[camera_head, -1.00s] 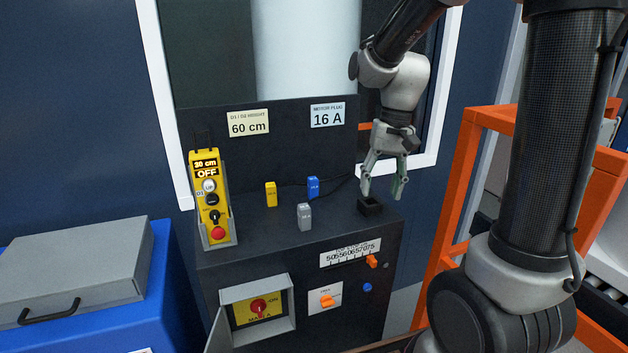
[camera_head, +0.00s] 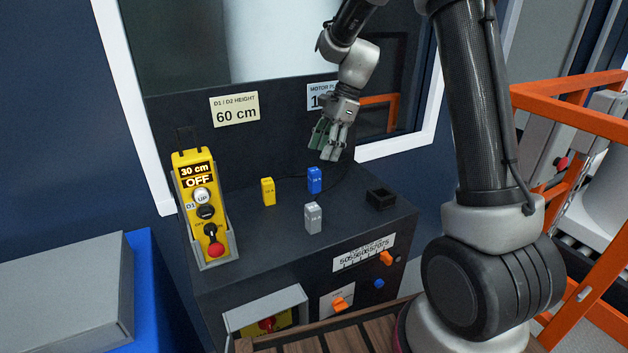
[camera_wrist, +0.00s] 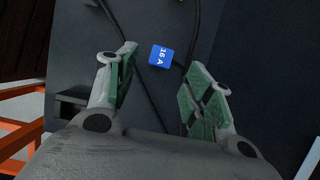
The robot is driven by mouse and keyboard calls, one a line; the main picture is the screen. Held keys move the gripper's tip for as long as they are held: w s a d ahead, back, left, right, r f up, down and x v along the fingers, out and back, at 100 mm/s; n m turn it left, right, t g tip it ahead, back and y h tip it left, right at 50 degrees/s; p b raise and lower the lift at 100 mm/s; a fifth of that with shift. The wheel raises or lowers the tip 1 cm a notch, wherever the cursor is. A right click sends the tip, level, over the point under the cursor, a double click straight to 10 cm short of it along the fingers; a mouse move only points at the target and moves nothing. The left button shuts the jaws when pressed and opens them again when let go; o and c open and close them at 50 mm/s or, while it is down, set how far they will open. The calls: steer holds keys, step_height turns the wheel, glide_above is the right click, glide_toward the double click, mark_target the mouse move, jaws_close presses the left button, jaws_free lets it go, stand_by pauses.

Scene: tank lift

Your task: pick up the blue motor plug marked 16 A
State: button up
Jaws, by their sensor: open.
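The blue motor plug (camera_head: 315,180) stands upright on the dark console top in the head view, with a cable behind it. In the wrist view the blue plug (camera_wrist: 161,56) shows its 16 A marking and lies between the two finger lines, beyond the fingertips. My gripper (camera_head: 326,146) is open and empty, above and slightly right of the blue plug, not touching it. In the wrist view its green-padded fingers (camera_wrist: 160,70) are spread apart. A yellow plug (camera_head: 268,191) stands to the left and a grey plug (camera_head: 313,217) stands in front.
A black square socket (camera_head: 381,198) sits on the console top (camera_head: 255,245) at right. A yellow control pendant (camera_head: 203,210) reading 30 cm and OFF stands at left. The back panel carries a 60 cm sign (camera_head: 235,109). An orange frame (camera_head: 570,100) stands at right.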

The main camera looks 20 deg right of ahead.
mark_target(315, 170)
steer(key=x, duration=0.7)
steer(key=shift+a+f, duration=0.2)
steer(key=shift+f, duration=0.15)
steer(key=shift+c, duration=0.2)
jaws_close()
